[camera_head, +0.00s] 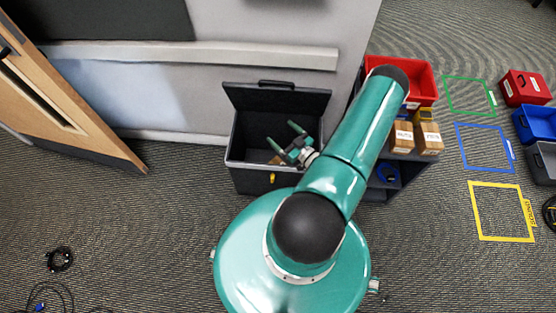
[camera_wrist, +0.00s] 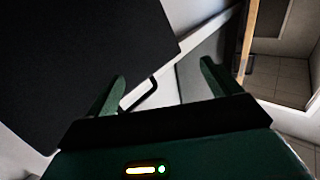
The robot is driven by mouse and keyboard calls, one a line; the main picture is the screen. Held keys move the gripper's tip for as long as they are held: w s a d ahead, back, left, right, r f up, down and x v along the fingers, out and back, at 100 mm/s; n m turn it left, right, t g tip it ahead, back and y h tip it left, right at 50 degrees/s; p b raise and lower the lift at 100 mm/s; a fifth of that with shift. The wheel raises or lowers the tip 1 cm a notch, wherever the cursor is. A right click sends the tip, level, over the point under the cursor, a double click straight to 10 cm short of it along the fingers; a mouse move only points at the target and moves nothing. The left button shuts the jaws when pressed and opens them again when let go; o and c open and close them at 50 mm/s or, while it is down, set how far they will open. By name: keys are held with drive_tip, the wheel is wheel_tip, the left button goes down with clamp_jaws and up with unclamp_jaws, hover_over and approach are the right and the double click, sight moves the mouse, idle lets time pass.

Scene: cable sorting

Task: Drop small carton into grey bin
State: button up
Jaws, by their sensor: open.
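A dark grey lidded bin (camera_head: 248,178) stands open against the wall in the head view, its lid raised at the back. My gripper (camera_head: 281,133) is over the bin's opening, with its fingers spread apart. In the wrist view my gripper (camera_wrist: 163,72) has nothing between its fingers, and the dark raised lid (camera_wrist: 70,60) fills the left. A small brown piece (camera_head: 276,160) shows inside the bin below my gripper, apparently a carton, partly hidden by the fingers.
A shelf unit right of the bin holds a red tray (camera_head: 424,78) and brown boxes (camera_head: 402,137). Red (camera_head: 525,86), blue (camera_head: 540,122) and grey (camera_head: 543,160) bins stand at the far right beside floor outlines. Cables (camera_head: 59,259) lie at lower left. A wooden door (camera_head: 70,100) is at left.

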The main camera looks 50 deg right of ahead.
drive_tip(key=s+a, duration=0.1)
drive_tip(key=s+a+r, duration=0.1)
drive_tip(key=shift+s+a+r, duration=0.1)
drive_tip(key=shift+s+r, duration=0.15)
drive_tip(key=shift+s, duration=0.1)
drive_tip(key=shift+s, duration=0.1)
idle(0.3)
